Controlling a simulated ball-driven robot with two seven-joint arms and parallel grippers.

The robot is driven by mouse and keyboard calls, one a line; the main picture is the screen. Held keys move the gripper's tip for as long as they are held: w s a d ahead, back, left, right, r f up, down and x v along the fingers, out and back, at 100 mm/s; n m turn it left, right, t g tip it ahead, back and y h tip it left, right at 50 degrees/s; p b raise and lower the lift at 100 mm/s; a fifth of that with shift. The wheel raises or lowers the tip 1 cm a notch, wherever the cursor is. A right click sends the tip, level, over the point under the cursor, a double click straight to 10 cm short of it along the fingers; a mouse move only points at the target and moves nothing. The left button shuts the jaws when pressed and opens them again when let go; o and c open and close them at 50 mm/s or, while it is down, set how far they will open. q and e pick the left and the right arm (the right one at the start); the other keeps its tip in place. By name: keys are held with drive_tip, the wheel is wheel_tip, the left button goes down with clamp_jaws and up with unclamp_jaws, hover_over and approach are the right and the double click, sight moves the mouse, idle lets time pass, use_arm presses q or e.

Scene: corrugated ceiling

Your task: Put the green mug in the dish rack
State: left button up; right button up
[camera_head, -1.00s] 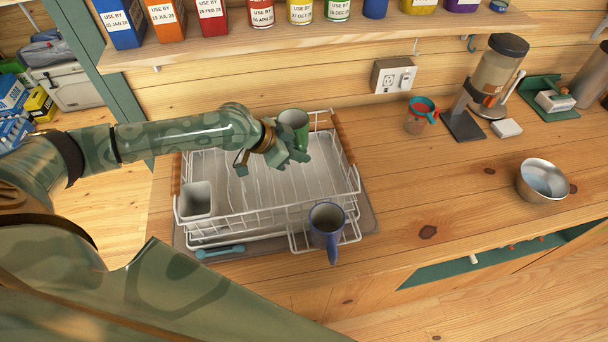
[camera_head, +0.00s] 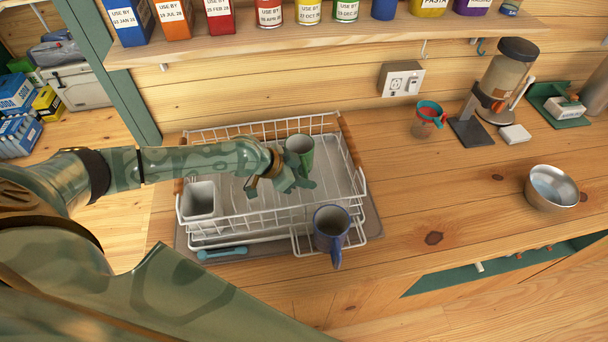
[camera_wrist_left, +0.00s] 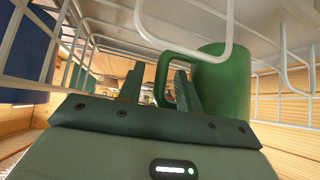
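The green mug (camera_head: 300,154) is upright, over the right half of the white wire dish rack (camera_head: 262,222), with its open top facing up. My left gripper (camera_head: 294,184) is at the mug's near side, with its fingers on either side of the handle. In the left wrist view the mug (camera_wrist_left: 224,85) is on the right, and its handle (camera_wrist_left: 160,78) runs between my two fingers (camera_wrist_left: 158,88). Rack wires cross close in front of this camera. I cannot tell whether the mug's base touches the rack floor. My right gripper is not in view.
A blue mug (camera_head: 330,232) stands at the rack's front right corner. A grey utensil cup (camera_head: 200,200) is at the rack's left. A red and teal cup (camera_head: 428,118), a coffee grinder (camera_head: 505,80) and a metal bowl (camera_head: 552,188) stand to the right. A shelf overhangs the back.

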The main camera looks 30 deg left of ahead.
use_arm(q)
drive_tip(key=shift+r, duration=0.1)
drive_tip(key=shift+s+a+r, duration=0.1)
drive_tip(key=shift+a+r, duration=0.05)
drive_tip(key=shift+r, duration=0.05)
drive_tip(key=p+v, duration=0.1)
drive_tip(key=v, duration=1)
drive_tip(key=shift+s+r, duration=0.15)
drive_tip(key=shift+r, duration=0.05)
